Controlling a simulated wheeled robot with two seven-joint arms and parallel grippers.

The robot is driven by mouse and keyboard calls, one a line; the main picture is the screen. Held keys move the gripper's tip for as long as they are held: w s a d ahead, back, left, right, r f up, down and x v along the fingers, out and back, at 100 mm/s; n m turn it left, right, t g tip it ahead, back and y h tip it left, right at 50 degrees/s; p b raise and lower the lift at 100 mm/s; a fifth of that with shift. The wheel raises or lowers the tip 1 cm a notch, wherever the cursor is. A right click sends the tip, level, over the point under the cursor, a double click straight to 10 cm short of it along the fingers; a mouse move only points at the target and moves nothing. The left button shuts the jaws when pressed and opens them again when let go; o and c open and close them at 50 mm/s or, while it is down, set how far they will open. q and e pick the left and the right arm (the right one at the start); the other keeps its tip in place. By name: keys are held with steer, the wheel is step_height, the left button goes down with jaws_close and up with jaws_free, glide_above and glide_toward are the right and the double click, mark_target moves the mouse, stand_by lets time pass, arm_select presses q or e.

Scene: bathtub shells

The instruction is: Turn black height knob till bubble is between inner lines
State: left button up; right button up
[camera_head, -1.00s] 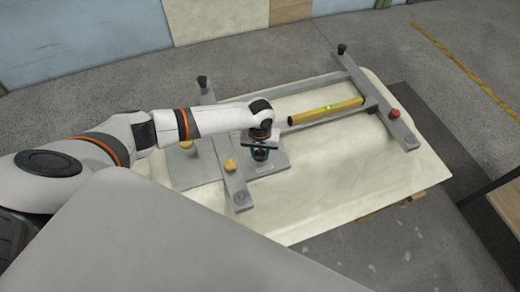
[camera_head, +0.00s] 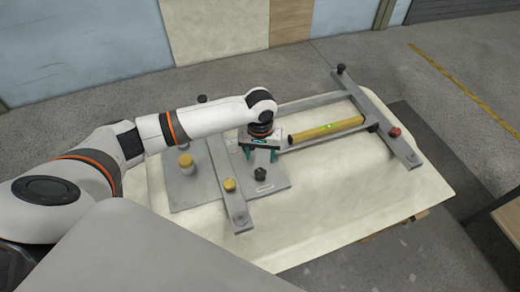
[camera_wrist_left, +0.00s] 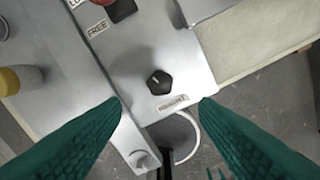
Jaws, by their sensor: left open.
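The black height knob (camera_head: 260,173) stands on the grey base plate (camera_head: 272,186) of the metal frame. In the left wrist view the knob (camera_wrist_left: 159,82) is black and faceted, with a light mark on top and a small label beside it. My left gripper (camera_head: 261,155) is open, its green fingers just behind the knob in the head view. In the left wrist view the gripper's fingertips (camera_wrist_left: 162,105) are apart and empty, with the knob beyond them. The yellow level (camera_head: 312,132) lies on the frame, its green vial (camera_head: 327,126) showing; the bubble is too small to read.
A black part (camera_wrist_left: 122,10) sits near a FREE label (camera_wrist_left: 97,28). The cream shell (camera_head: 340,205) is clear in front.

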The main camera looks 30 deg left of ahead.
arm_select(q)
steer(key=shift+r, duration=1.5)
steer(key=shift+f, duration=0.1)
stand_by(1.1)
